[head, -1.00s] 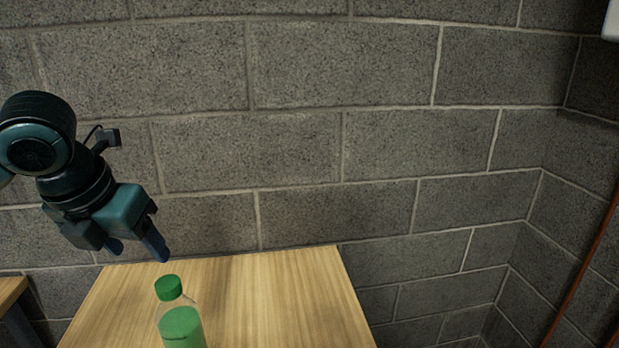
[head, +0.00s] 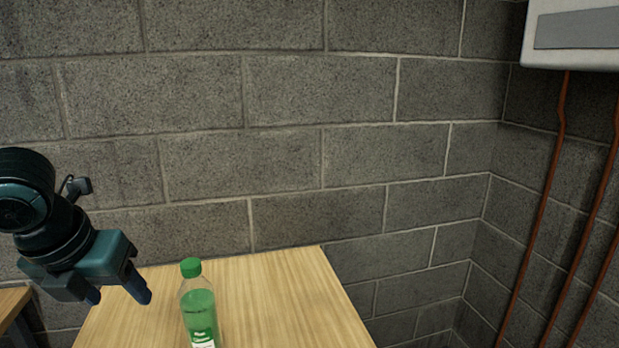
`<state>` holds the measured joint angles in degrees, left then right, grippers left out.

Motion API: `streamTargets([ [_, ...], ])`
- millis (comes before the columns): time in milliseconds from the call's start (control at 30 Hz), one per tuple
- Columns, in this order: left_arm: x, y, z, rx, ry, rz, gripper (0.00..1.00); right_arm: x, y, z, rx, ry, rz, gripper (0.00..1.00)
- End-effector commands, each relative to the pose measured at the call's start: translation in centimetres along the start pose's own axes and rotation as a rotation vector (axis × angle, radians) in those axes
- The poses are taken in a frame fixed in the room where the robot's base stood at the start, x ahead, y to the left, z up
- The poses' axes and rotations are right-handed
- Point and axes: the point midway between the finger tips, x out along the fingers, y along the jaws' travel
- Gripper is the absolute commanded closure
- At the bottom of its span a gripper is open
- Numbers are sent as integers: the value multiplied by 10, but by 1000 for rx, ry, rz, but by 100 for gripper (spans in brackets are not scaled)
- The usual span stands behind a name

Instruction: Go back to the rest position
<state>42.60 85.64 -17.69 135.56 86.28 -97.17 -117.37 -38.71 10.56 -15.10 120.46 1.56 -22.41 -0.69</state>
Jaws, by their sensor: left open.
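My left gripper (head: 118,296) comes in at the left of the head view. It is open, and nothing shows between its fingers. It points down over the left part of the wooden table, to the left of a green bottle. The bottle (head: 198,312) has a green cap and stands upright on the table; its bottom is cut off by the lower picture edge. The gripper and the bottle appear apart. My right gripper is not in view.
The wooden table (head: 285,290) is clear to the right of the bottle. A grey block wall (head: 290,160) stands behind it. A second wooden surface (head: 14,303) shows at the lower left. A white box (head: 575,45) with orange pipes (head: 541,215) is at the right.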

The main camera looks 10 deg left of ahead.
Motion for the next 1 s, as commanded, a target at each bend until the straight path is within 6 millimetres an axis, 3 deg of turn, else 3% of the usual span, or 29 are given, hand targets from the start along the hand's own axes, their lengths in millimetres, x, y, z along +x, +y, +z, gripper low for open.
streamTargets([
  [33,17,-10,-4,-47,13,-20,42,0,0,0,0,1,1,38],
  [267,83,-52,-25,-383,44,-101,42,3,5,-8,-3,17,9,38],
  [367,116,-74,-46,-617,80,-147,42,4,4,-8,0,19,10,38],
  [567,175,-108,-108,-1272,186,-187,42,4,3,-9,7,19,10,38],
  [700,199,-114,-151,-1742,231,-142,42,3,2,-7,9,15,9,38],
  [1000,220,-97,-222,-2457,182,41,42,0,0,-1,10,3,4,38],
])
